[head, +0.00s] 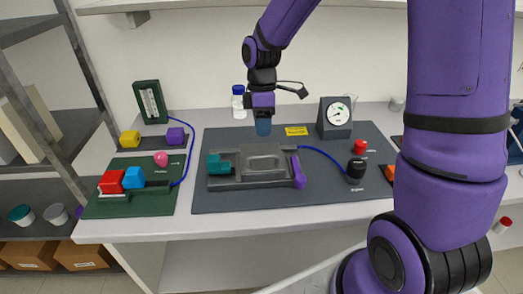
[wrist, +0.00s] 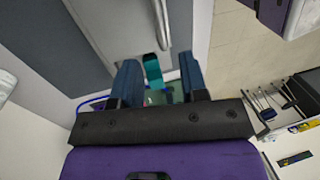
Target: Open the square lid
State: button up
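The square lid (head: 263,158) is a grey raised plate on a dark grey fixture (head: 237,182) in the middle of the bench, and it looks shut. A teal block (head: 217,164) sits at the fixture's left end and a purple lever (head: 298,170) at its right end. My gripper (head: 263,127) points down above the fixture's back edge and appears clear of it. In the wrist view, the blue fingers of my gripper (wrist: 160,76) stand apart with nothing gripped. A teal piece (wrist: 152,72) shows in the gap beyond them.
A dark mat (head: 335,195) lies under the fixture. A black knob (head: 356,168) on a blue tube, a red knob (head: 360,147) and a gauge (head: 336,117) stand right. A green board (head: 105,207) with red and blue blocks is left. A blue-capped bottle (head: 238,102) stands behind.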

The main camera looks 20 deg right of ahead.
aim_at(261, 156)
jog(key=f, duration=0.2)
jog(key=s+f, duration=0.1)
jog(key=f, duration=0.4)
jog(key=shift+s+a+f, duration=0.2)
jog(key=shift+s+f, duration=0.05)
jog(key=shift+f, duration=0.15)
grip_shut()
